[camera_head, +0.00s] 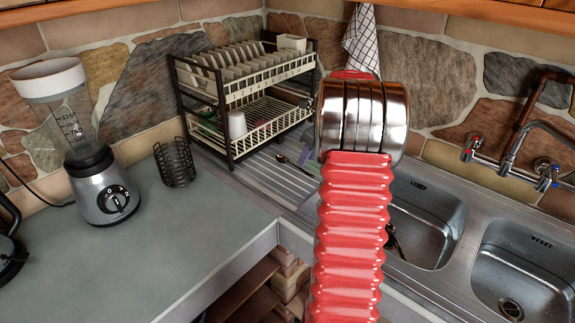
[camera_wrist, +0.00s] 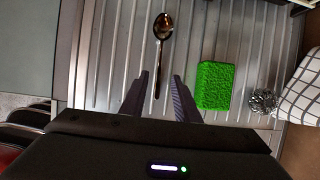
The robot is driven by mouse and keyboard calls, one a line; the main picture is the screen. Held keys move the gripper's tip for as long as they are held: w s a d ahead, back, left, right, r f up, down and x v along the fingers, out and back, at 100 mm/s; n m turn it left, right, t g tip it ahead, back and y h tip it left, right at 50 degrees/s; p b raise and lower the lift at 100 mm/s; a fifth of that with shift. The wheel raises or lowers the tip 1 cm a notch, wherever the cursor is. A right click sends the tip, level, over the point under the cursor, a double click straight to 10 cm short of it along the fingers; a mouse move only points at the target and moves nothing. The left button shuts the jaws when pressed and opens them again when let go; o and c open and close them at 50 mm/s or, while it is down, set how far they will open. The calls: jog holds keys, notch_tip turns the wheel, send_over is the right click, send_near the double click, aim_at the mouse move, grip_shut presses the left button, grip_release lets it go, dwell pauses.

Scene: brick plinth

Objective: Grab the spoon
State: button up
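The spoon (camera_wrist: 162,40) lies on the ribbed metal drainboard (camera_wrist: 110,60) in the wrist view, its bowl away from me and its handle running down toward my fingers. My gripper (camera_wrist: 160,92) is open, with one dark finger on each side of the handle's line. Nothing is seen held between the fingers. The height of the fingers above the spoon cannot be told. In the head view a spoon (camera_head: 281,158) shows small on the drainboard below the dish rack, and my red arm hides part of the drainboard and my gripper.
A green sponge (camera_wrist: 215,86) and a steel scourer (camera_wrist: 263,101) lie right of the spoon, near a checked cloth (camera_wrist: 301,88). A two-tier dish rack (camera_head: 245,92) stands behind the drainboard. Sink basins (camera_head: 425,215) lie to the right; a blender (camera_head: 100,185) stands left.

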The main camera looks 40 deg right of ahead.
aim_at(303, 171)
jog(key=shift+x, duration=2.3)
jog(key=shift+c, duration=0.6)
grip_shut()
